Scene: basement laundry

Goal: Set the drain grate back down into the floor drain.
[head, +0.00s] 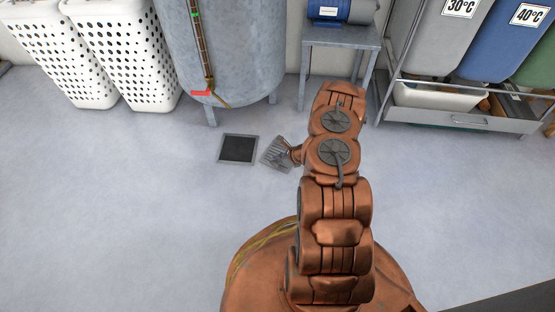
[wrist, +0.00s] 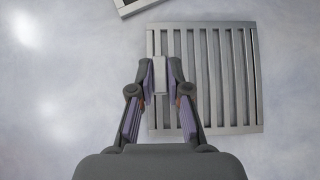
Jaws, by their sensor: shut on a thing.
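The drain grate (head: 274,153) is a square of grey metal slats just right of the floor drain in the head view, turned at an angle to it. The floor drain (head: 238,149) is a dark square opening with a light metal rim. My gripper (wrist: 160,72) is shut on a pale upright piece at the left part of the grate (wrist: 248,80) in the wrist view. Only a corner of the drain rim (wrist: 133,8) shows at the top there. I cannot tell how high the grate is off the floor. My arm hides part of the gripper in the head view.
A grey tank (head: 228,50) stands on legs behind the drain. White perforated baskets (head: 140,55) are at the back left. A metal stand (head: 340,38) with a blue motor and a rack of bins (head: 455,118) are at the back right. The floor left of the drain is clear.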

